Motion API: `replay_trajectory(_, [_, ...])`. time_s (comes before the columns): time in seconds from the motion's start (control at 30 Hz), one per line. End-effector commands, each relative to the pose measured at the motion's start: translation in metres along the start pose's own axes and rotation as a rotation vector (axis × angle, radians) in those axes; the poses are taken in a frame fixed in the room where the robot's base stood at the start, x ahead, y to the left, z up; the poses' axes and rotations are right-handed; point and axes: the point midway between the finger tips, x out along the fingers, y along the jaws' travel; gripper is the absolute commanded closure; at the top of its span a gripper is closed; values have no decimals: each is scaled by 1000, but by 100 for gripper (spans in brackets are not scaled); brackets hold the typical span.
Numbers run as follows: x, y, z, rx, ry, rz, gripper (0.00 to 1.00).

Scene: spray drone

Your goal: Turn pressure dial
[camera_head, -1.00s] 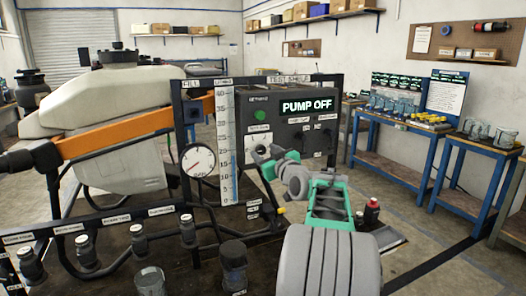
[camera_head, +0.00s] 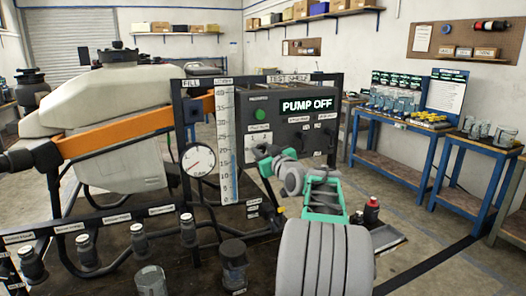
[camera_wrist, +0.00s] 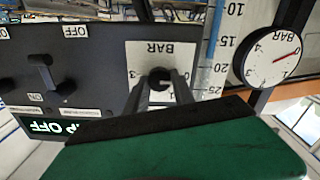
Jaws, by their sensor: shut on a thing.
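The pressure dial knob (camera_wrist: 160,79) is a small black knob on a white BAR scale plate (camera_wrist: 133,57), seen upside down in the wrist view. In the head view the plate (camera_head: 259,130) is on the dark control box, below a green light, and the knob is hidden behind my gripper (camera_head: 259,157). In the wrist view my gripper's two dark fingers (camera_wrist: 162,88) stand on either side of the knob, shut on it. A light mark shows on the knob. My gripper's green housing fills the bottom of the wrist view.
The control box (camera_head: 330,128) shows PUMP OFF and carries two switches. A round gauge (camera_head: 198,160) with a red needle and a sight scale (camera_head: 226,150) stand just left of the dial. A black frame and hoses lie below. The aisle right of the box is open.

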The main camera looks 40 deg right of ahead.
Motion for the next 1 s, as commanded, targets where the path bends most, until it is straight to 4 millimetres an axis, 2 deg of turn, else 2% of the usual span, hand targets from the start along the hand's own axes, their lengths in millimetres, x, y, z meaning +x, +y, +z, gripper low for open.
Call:
replay_trajectory(0.37, [0, 0, 0, 10, -1, 0, 100])
replay_trajectory(0.57, [0, 0, 1, 71, -1, 0, 100])
replay_trajectory(1.0, [0, 1, 1, 415, 0, -1, 100])
